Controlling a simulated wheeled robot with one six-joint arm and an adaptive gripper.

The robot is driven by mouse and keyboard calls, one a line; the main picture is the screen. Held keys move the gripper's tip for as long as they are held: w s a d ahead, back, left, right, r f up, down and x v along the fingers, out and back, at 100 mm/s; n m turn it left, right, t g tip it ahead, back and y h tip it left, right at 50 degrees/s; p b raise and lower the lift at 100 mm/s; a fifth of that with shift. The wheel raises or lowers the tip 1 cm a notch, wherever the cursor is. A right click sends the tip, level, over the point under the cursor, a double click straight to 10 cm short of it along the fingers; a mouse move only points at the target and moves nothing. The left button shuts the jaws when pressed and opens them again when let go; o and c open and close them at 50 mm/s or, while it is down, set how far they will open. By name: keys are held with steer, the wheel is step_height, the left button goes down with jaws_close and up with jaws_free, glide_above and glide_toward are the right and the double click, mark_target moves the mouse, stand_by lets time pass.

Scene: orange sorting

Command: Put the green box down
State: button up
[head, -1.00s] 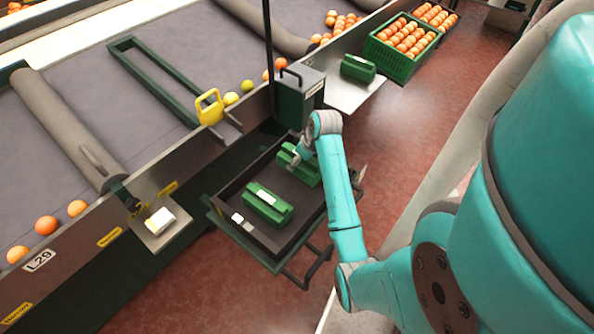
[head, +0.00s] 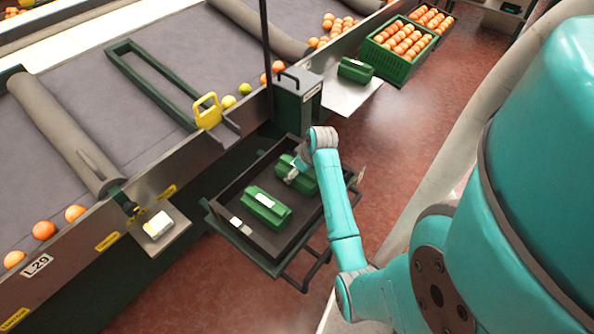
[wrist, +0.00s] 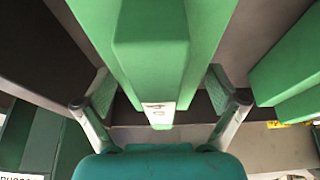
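The green box (head: 309,183) is at the far right part of the dark tray (head: 232,234), low over its floor. I cannot tell whether its underside touches the floor. My gripper (head: 291,174) is at this box, partly covering it. A second green box (head: 266,208) lies nearer in the same tray; a green box (wrist: 290,65) also shows at the right of the wrist view.
A conveyor (head: 90,90) with oranges runs behind the tray. A grey cabinet (head: 297,101) stands just beyond it. Another green box (head: 355,70) sits on a metal shelf (head: 345,97). A green crate (head: 392,66) of oranges stands farther right. Red floor (head: 400,135) is open right of the tray.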

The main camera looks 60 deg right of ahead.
steer(key=shift+r, duration=0.15)
steer(key=v, duration=1.1)
steer(key=shift+s+r, duration=0.2)
steer(key=shift+s+a+r, duration=0.1)
steer(key=shift+r, duration=0.15)
steer(key=shift+a, duration=0.1)
